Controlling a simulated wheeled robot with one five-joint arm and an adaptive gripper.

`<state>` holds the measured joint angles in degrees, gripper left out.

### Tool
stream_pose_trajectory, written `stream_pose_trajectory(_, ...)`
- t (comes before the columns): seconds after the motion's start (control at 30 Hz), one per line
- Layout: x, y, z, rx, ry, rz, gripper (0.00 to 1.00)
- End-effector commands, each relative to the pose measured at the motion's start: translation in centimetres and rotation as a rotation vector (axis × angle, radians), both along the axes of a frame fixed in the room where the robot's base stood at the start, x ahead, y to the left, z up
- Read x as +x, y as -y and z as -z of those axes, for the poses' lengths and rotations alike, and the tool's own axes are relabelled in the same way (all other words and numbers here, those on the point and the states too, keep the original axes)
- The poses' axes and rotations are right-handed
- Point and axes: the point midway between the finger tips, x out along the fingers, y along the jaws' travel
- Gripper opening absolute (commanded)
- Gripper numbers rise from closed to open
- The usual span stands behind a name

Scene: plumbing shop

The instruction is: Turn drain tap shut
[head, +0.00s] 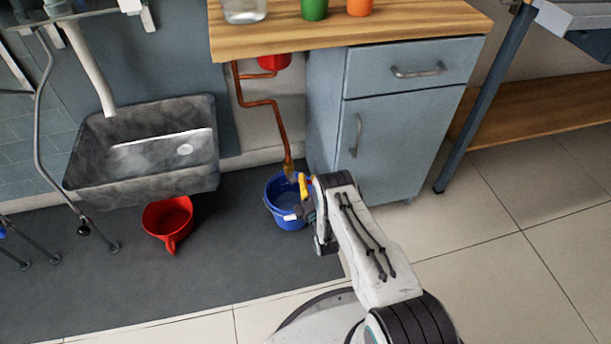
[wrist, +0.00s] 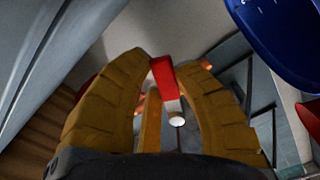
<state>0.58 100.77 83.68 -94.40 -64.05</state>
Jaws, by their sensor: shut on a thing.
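The copper drain pipe (head: 268,103) runs down the wall beside the cabinet and ends in a brass-coloured tap (head: 289,167) above the blue bucket (head: 280,214). My gripper (head: 304,186) is at the tap's right, just above the bucket's right rim. In the wrist view, the yellow fingers of my gripper (wrist: 170,66) are shut on the red tap handle (wrist: 162,76), which sits between the tips. The handle is hidden in the head view. The blue bucket (wrist: 283,40) shows at the upper right of the wrist view.
A wooden worktop (head: 400,25) with cups overhangs the pipe. The dark mat (head: 220,270) is clear in front.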

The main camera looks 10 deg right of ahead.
Motion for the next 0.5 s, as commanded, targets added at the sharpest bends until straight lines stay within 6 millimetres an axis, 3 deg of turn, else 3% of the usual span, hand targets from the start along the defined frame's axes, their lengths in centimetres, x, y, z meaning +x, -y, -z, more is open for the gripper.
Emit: stream_pose_trajectory(0.5, 0.0, 0.0, -1.9, -0.371, -0.006, -0.001, 0.00)
